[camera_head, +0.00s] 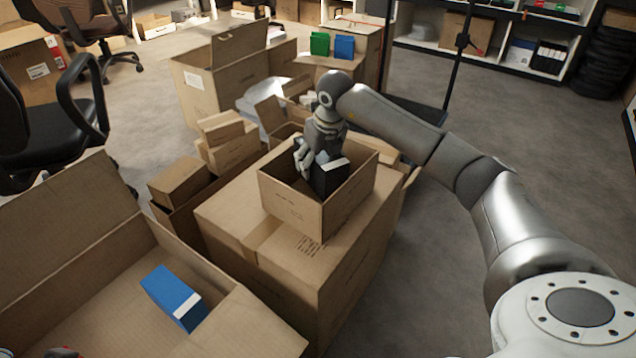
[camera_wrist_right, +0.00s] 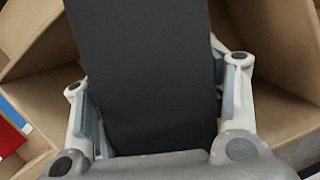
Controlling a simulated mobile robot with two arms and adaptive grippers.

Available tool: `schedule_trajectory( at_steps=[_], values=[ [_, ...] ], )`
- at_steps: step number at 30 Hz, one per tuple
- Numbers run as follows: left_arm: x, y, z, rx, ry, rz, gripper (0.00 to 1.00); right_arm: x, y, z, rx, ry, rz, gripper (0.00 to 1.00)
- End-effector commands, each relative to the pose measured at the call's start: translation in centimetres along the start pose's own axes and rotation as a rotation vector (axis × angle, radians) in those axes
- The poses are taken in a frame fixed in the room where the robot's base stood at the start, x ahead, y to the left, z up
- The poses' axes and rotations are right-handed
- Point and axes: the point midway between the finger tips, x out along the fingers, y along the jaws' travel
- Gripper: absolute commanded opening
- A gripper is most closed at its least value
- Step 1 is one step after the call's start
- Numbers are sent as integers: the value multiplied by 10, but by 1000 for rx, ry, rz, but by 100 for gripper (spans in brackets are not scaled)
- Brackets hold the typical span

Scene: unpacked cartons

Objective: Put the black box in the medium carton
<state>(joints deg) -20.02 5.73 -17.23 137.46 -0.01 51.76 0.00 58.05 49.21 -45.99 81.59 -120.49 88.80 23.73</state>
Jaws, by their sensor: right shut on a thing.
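The black box (camera_head: 328,178) with a white label is in the head view, between the walls of an open carton (camera_head: 290,207). My right gripper (camera_head: 311,159) is shut on this box from above. In the right wrist view the dark face of the black box (camera_wrist_right: 150,70) fills the space between the two fingers. The box is tilted, and its upper part shows above the carton's front wall. Its lower end is hidden, so I cannot tell whether it touches the carton's floor. My left gripper is not clearly in view.
The open carton stands on a larger closed carton (camera_head: 335,262). A large open carton (camera_head: 85,222) at front left holds a blue box (camera_head: 173,297). Smaller cartons (camera_head: 180,180) crowd the left side. A tall open carton (camera_head: 203,95) stands behind. Floor on the right is clear.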

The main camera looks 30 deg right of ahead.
Motion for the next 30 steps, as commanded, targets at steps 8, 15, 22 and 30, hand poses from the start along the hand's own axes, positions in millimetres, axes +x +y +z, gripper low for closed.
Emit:
schedule_trajectory(
  at_steps=[8,15,22,30],
  values=[
    [-12,0,3,0,-2,0,40,26,0,-8,0,-1,2,25],
    [-17,0,6,2,8,7,40,52,0,-15,0,-5,1,25],
    [-16,0,6,1,8,7,40,51,0,-15,0,-4,1,25],
    [-16,0,5,1,7,7,40,53,0,-16,0,-1,1,90]
  ],
)
